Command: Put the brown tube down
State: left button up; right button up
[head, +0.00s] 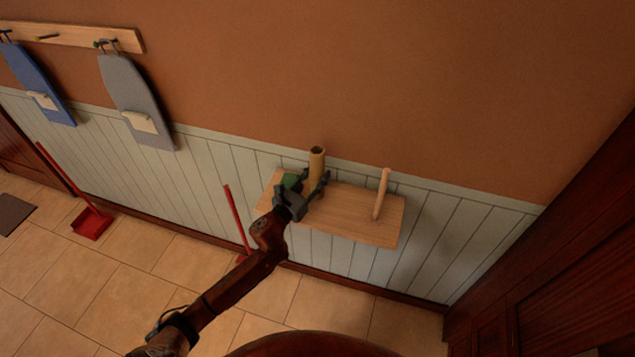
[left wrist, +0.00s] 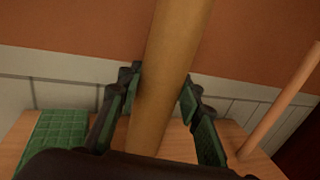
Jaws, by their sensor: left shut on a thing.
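The brown tube (head: 317,168) is upright, with its open top end showing in the head view. My left gripper (head: 318,184) is shut on it over the left part of a small wooden wall shelf (head: 362,222). In the left wrist view the tube (left wrist: 172,62) runs up between the two green-padded fingers (left wrist: 163,101). The tube's lower end is hidden by my gripper, so I cannot tell whether it touches the shelf. My right gripper is not in view.
A thin pale wooden rod (head: 381,192) stands near the shelf's right end. Bare shelf shows between tube and rod. A red-handled tool (head: 237,218) leans below, left of the shelf.

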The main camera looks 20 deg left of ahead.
aim_at(313, 186)
pick_arm(q)
jog(key=shift+f, duration=1.45)
jog(key=shift+f, duration=0.2)
jog(key=o, duration=0.7)
jog(key=shift+r, duration=0.1)
jog(key=shift+o, duration=0.2)
jog(key=shift+r, duration=0.1)
jog(key=shift+s, duration=0.3)
jog(key=v, duration=1.1)
jog(key=shift+s, duration=0.25)
jog(key=shift+a, duration=0.2)
